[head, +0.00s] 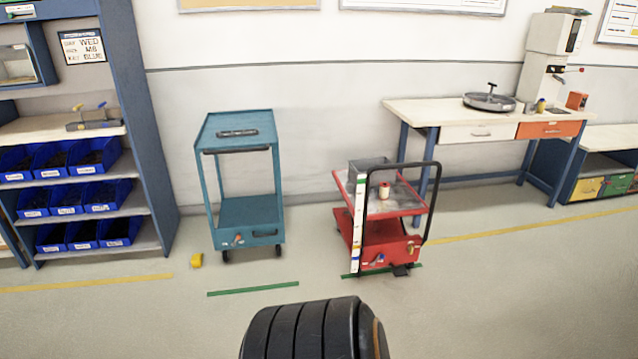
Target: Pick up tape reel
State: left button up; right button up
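A small white spool with red ends (384,190), which may be the tape reel, stands on the top shelf of the red cart (412,207). A small yellow object (196,260) lies on the floor left of the teal cart; it is too small to tell whether it is a reel. Neither of my grippers shows in the head view, so their state is not visible.
The teal cart (238,137) stands against the wall. A blue shelf unit (150,130) with several bins is at left. A workbench (450,110) holding a round metal dish (489,102) is at right. Open floor (520,300) lies in front of the carts.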

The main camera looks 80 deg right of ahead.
aim_at(384, 186)
jog(key=z, duration=3.2)
jog(key=i+j+z, duration=0.1)
jog(key=z, duration=0.65)
jog(key=i+j+z, duration=0.25)
jog(key=j, duration=0.15)
jog(key=i+j+z, duration=0.1)
jog(key=j+z, duration=0.15)
jog(key=j, duration=0.2)
jog(key=i+j+z, duration=0.1)
jog(key=j+z, duration=0.15)
jog(key=j, duration=0.2)
jog(key=i+j+z, duration=0.1)
jog(key=j+z, duration=0.15)
jog(key=j, duration=0.2)
